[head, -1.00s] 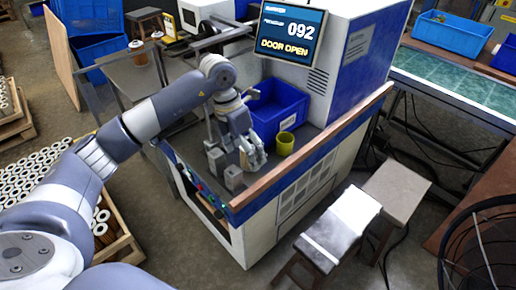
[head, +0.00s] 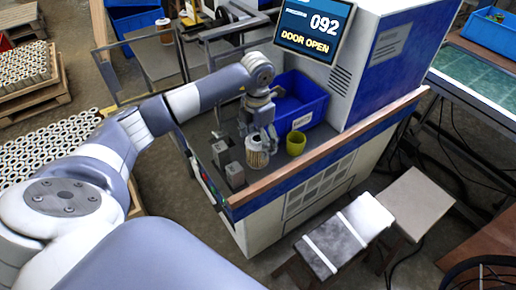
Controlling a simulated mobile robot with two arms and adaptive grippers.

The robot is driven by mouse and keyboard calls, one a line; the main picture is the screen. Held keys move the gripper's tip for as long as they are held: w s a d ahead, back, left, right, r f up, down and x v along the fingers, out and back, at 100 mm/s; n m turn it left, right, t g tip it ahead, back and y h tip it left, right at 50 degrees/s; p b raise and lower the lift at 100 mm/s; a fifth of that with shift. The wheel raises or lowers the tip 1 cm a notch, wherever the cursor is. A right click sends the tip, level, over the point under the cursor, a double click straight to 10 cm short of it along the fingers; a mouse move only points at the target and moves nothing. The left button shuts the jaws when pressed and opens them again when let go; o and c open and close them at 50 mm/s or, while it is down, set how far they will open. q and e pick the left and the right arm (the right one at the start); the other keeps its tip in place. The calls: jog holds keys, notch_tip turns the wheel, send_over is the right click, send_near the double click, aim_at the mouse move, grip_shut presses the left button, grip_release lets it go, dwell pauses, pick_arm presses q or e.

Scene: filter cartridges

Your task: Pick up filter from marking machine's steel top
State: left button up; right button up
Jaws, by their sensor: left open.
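A filter (head: 257,155), pale with a pleated side, stands upright on the grey steel top (head: 224,125) of the marking machine in the head view. My left gripper (head: 258,138) is open and comes down over the filter from above. Its fingers are at the filter's upper part; whether they touch it I cannot tell. The fingers hide part of the filter's top. My right gripper is not in view.
Grey metal blocks (head: 235,175) stand left of the filter. A yellow-green cup (head: 296,143) is close on its right, with a blue bin (head: 300,103) behind. A wooden edge (head: 330,145) borders the top. Another filter (head: 165,32) stands on a back table.

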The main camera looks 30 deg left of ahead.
pick_arm(q)
notch_tip(320, 180, down, 4)
jog(key=shift+f+p, duration=0.1)
jog(key=shift+p, duration=0.5)
jog(key=shift+c, duration=1.1)
jog(key=c, duration=1)
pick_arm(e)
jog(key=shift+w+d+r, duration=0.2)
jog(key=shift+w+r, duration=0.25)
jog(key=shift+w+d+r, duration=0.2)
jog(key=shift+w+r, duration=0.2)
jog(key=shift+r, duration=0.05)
pick_arm(q)
jog(key=shift+o, duration=0.2)
